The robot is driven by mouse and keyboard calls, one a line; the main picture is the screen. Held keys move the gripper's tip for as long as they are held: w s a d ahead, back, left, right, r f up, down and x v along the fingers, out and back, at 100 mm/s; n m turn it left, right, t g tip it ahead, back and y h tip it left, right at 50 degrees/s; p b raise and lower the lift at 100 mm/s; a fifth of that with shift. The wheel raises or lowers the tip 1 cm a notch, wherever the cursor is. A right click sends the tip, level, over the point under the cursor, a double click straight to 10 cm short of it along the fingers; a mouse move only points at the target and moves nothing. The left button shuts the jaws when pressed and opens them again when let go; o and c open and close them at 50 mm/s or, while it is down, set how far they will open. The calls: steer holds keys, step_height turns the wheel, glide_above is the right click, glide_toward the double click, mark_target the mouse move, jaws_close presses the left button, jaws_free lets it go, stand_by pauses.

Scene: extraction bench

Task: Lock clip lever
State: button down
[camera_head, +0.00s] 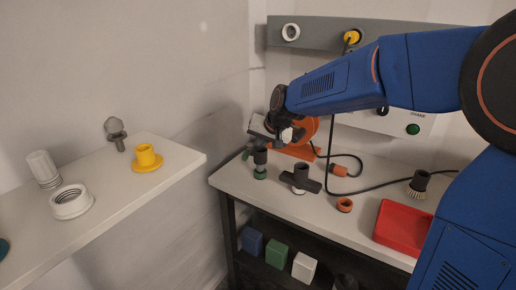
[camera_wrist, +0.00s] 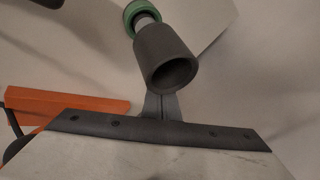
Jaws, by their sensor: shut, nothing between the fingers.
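I cannot make out a clip lever for certain in either view. A dark grey cylinder (camera_head: 260,157) with a green ring at its base stands on the bench near its back left. In the wrist view the cylinder (camera_wrist: 167,58) shows its open round end, with the green ring (camera_wrist: 142,14) beyond it. My gripper (camera_wrist: 162,105) is shut and empty, its fingertips close to the cylinder's open end. I cannot tell whether they touch.
A black T-shaped fitting (camera_head: 300,178), an orange ring (camera_head: 345,204), a brush (camera_head: 418,184) and a red tray (camera_head: 402,228) are on the bench. A black cable (camera_head: 390,184) crosses it. A shelf (camera_head: 188,153) at left holds several fittings. Coloured blocks (camera_head: 277,254) sit below.

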steer(key=shift+s+a, duration=0.1)
steer(key=shift+a, duration=0.45)
steer(key=shift+r, duration=0.1)
